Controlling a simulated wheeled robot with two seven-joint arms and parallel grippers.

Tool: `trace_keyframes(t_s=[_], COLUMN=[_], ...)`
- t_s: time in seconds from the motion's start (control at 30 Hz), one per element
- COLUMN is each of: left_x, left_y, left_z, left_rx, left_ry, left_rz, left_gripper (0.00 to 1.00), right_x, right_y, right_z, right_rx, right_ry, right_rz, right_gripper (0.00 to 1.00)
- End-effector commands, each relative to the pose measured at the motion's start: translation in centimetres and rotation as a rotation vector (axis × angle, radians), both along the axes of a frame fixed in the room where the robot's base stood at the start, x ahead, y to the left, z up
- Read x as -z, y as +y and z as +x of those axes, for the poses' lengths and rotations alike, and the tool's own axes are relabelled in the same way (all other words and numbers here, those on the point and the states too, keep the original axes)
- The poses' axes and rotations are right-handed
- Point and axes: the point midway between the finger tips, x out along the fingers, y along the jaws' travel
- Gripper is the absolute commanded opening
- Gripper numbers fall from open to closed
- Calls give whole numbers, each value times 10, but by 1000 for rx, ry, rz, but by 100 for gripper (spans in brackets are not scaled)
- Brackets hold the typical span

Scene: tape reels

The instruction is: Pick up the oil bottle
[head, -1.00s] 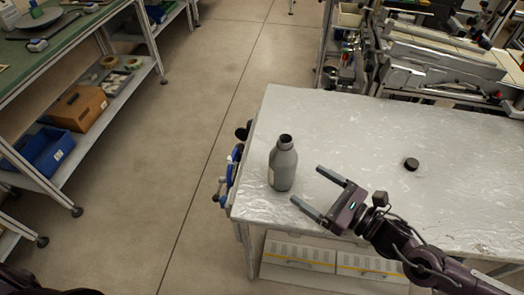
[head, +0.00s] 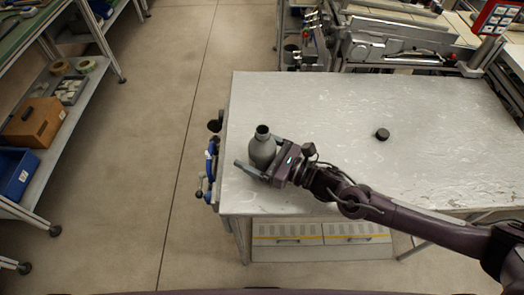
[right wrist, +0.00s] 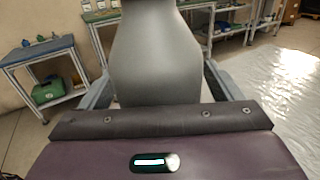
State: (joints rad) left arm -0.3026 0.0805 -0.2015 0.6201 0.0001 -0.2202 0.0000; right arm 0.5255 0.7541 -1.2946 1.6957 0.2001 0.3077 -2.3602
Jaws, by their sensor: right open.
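The grey oil bottle (head: 262,150) stands upright and uncapped near the left end of the silver-topped table (head: 310,110). My right gripper (head: 254,168) is open around the bottle, one finger on its near side and the other mostly hidden behind it. In the right wrist view the bottle (right wrist: 157,60) fills the middle, between the two open fingers (right wrist: 157,85). A small gap shows beside it, and I cannot tell whether either finger touches it. My left gripper is not in view.
A black cap (head: 382,134) lies on the table to the right. A blue-handled vise (head: 209,160) is on the table's left edge. Shelving with a blue bin (head: 15,172) and an orange-brown box (head: 35,122) stands at the far left. The aisle floor between is clear.

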Motion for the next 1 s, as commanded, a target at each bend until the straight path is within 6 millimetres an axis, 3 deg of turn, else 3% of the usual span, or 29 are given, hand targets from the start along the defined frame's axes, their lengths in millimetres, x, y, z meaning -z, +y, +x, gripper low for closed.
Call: trace_keyframes(t_s=[0.2,0.67,1.0], left_x=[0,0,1], left_y=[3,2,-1], left_z=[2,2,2], left_rx=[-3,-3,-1], left_ry=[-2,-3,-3], left_rz=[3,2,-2], left_gripper=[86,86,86], right_x=[1,0,-6], right_y=[1,0,1], right_z=[0,0,1], right_rx=[0,0,-1], right_ry=[0,1,-3], right_rz=[-1,0,3], right_gripper=[86,27,27])
